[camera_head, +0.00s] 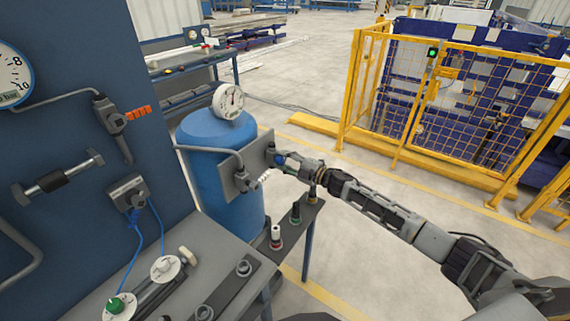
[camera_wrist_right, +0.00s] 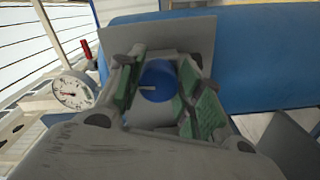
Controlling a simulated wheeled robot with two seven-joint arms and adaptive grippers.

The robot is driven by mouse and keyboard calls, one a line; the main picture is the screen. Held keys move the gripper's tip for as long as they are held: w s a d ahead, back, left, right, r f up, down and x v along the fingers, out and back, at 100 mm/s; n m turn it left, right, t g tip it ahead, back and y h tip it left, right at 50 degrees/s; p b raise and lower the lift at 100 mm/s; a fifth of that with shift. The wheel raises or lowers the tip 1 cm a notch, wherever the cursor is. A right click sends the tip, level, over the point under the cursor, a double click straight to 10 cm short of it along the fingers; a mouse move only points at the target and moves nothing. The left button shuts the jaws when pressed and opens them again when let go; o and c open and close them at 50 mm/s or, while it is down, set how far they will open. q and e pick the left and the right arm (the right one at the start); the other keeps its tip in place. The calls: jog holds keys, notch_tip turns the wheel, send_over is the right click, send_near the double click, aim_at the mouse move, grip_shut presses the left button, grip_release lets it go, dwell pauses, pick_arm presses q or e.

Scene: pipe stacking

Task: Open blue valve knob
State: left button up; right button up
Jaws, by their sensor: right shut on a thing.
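The blue valve knob (camera_wrist_right: 157,81) shows in the right wrist view, round with a pale mark on its face. It sits in front of a grey plate (camera_wrist_right: 190,35) on the blue tank (camera_wrist_right: 265,55). My right gripper (camera_wrist_right: 160,90) is shut around the knob, with green-padded fingers on both sides of it. In the head view the right gripper (camera_head: 277,158) is at the grey plate (camera_head: 248,165) on the tank (camera_head: 215,140), and the knob is mostly covered by the gripper. My left gripper is not in view.
A pressure gauge (camera_head: 228,101) tops the tank. A workbench (camera_head: 205,255) with a green knob (camera_head: 115,305) and small fittings stands at the front left. A blue panel (camera_head: 80,80) rises at the left. A yellow fence (camera_head: 450,110) stands back right, with open floor before it.

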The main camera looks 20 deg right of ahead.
jog(key=shift+n, duration=0.9)
jog(key=o, duration=1)
jog(key=shift+o, duration=0.2)
jog(key=shift+s, duration=0.1)
jog(key=v, duration=1.2)
dwell(0.4)
